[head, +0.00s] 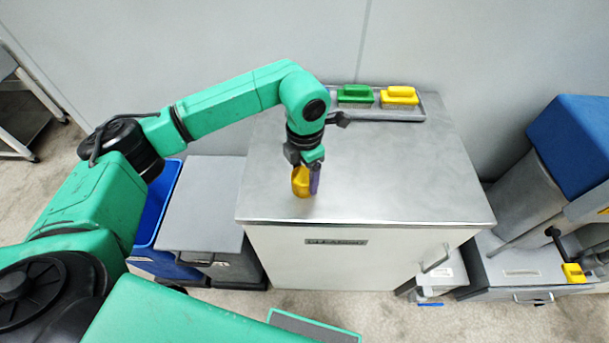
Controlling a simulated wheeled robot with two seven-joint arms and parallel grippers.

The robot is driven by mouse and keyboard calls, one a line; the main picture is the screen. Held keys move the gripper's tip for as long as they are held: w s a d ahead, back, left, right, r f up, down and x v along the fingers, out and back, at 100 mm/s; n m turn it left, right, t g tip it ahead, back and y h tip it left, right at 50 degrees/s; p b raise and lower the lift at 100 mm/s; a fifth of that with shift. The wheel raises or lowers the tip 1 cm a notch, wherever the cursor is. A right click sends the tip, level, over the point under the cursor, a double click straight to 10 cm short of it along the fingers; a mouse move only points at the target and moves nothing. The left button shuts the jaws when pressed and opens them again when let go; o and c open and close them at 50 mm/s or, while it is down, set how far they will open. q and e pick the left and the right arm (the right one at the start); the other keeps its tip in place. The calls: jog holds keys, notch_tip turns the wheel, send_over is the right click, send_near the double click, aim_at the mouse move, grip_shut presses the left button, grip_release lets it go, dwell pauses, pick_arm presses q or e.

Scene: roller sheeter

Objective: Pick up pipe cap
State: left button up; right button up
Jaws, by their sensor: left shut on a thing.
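My left gripper (306,176) is over the near part of the steel top of the cleaning cabinet (420,190), pointing down. It is shut on a small yellow-orange piece, which I take to be the pipe cap (300,182). A narrow purple part shows at the right side of the grip; I cannot tell whether it belongs to the cap or to the finger. The fingers hide part of the cap. I cannot tell whether the cap touches the cabinet top or is just above it. My right gripper is not in view.
A metal tray (432,108) with a green brush (355,95) and a yellow brush (399,97) lies at the back of the cabinet top. A blue bin (152,212) and a grey-lidded bin (200,200) stand left. A blue-topped machine (570,145) stands right. The top's right half is clear.

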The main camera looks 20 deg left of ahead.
pick_arm(q)
notch_tip(320, 180, up, 10)
jog(key=b, duration=0.2)
jog(key=shift+w+b, duration=0.1)
jog(key=shift+b, duration=0.25)
notch_tip(320, 180, up, 10)
jog(key=p, duration=0.1)
send_over(305, 173)
jog(key=shift+f, duration=0.1)
